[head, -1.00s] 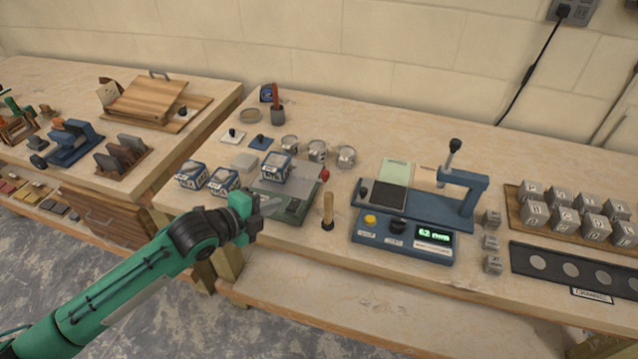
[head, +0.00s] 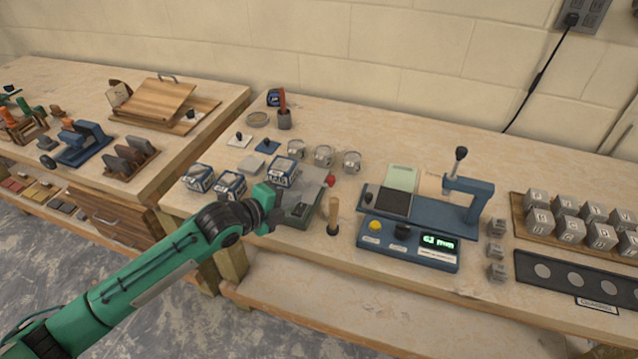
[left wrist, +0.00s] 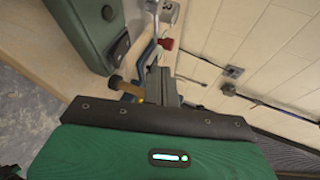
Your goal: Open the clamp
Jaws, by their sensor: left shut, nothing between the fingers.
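No part is plainly marked as the clamp. A red knob (head: 329,181) sits at the right side of a green machine (head: 302,212) on the bench's front half. The green machine (left wrist: 85,28) fills the upper left there.
A wooden-handled tool (head: 333,215) stands upright just right of the machine. A blue gauge (head: 425,249) with a lit display and a black-knobbed lever stands farther right.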

